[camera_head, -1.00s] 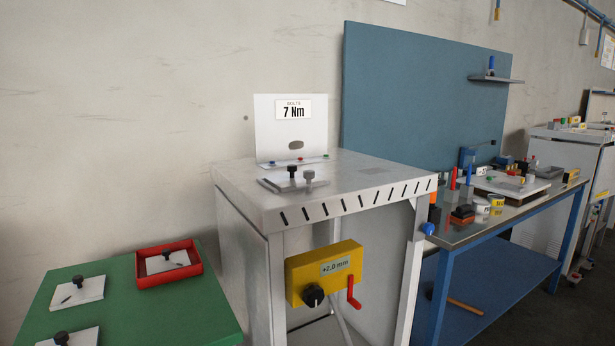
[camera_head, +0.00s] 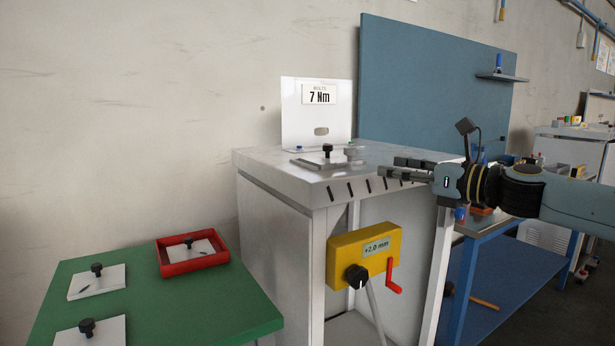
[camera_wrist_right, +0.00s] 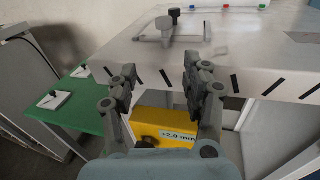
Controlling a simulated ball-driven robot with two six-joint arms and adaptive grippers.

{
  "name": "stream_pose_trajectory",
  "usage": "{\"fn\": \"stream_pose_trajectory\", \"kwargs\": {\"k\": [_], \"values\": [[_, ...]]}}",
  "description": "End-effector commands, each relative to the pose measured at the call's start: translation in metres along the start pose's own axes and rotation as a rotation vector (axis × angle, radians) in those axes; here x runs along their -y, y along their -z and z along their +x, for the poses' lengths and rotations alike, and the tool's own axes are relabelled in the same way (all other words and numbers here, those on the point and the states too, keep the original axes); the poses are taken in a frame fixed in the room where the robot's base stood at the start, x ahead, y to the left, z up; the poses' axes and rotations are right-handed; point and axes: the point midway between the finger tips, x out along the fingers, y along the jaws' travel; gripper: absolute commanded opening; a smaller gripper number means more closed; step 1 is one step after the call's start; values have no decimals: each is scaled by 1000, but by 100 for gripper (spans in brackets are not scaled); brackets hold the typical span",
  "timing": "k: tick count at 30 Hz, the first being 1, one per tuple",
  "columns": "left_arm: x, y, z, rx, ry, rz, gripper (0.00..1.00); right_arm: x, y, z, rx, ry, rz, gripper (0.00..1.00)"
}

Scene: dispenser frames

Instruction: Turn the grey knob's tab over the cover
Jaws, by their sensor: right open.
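The grey knob (camera_head: 355,152) stands at the right side of a flat metal cover plate (camera_head: 308,163) on the white cabinet's top. A black knob (camera_head: 327,150) stands on the plate to its left. I cannot tell clearly which way the grey knob's tab points. My right gripper (camera_head: 388,168) is open and empty, in front of the cabinet top's front edge and to the right of the knobs. My left gripper is out of view.
A yellow box (camera_head: 362,253) with a black dial and red crank hangs on the cabinet front. A white sign (camera_head: 317,113) reading 7 Nm stands behind. A green table (camera_head: 200,314) with a red tray (camera_head: 193,267) is at left. A blue workbench (camera_head: 480,275) stands at right.

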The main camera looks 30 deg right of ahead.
Motion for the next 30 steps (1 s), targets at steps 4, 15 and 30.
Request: {"fn": "stream_pose_trajectory", "kwargs": {"k": [4, 15, 30], "values": [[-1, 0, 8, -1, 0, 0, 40, 7, -21, 3, 7, -9, -70, 49], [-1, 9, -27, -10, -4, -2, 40, 6, -31, 32, 17, -6, -60, 49], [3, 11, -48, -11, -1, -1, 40, 7, -25, 108, 12, -5, -63, 49]]}}
